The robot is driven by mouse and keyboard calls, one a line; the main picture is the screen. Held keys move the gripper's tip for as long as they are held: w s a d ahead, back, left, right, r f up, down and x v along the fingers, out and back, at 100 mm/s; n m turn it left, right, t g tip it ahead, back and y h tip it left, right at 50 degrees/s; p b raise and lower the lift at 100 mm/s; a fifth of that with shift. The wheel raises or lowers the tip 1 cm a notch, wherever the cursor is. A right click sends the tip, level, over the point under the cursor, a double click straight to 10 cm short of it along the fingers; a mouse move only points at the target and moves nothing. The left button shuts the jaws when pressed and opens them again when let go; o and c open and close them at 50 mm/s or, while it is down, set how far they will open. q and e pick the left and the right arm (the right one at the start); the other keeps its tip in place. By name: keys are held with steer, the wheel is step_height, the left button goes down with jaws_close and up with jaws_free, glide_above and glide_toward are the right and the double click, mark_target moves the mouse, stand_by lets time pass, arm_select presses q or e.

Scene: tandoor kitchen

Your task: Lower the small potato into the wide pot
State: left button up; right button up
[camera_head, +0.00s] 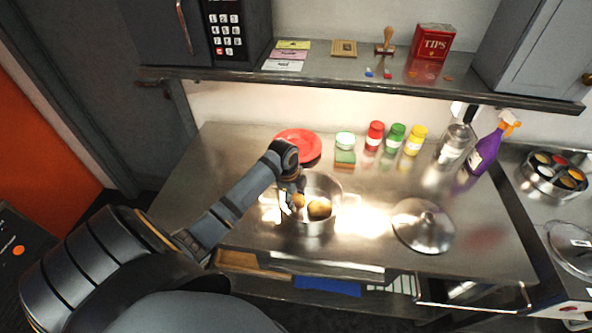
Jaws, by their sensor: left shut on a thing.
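The wide pot (329,184) is a shiny metal pot standing without its lid on the steel counter. My left gripper (294,203) is over the left part of the pot, pointing down. It is shut on a small potato (298,200), which shows as a small yellow-brown patch at the fingers. A second, larger-looking potato (319,209) lies in the pot to the right of the gripper. The fingers hide part of the held potato, and I cannot tell whether it touches the pot. My right gripper is not in view.
A metal lid (423,224) lies on the counter to the right of the pot. A purple spray bottle (486,150) is at the back right. A shelf (360,83) overhangs the counter's back.

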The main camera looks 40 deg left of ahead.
arm_select(q)
steer(key=shift+f+b, duration=0.7)
steer(key=shift+f, duration=0.6)
stand_by(0.4)
steer(key=o, duration=1.3)
steer(key=shift+c, duration=0.2)
steer(key=shift+r, duration=0.1)
step_height(320, 180, up, 12)
steer(key=s, duration=0.1)
steer(key=shift+s+a, duration=0.4)
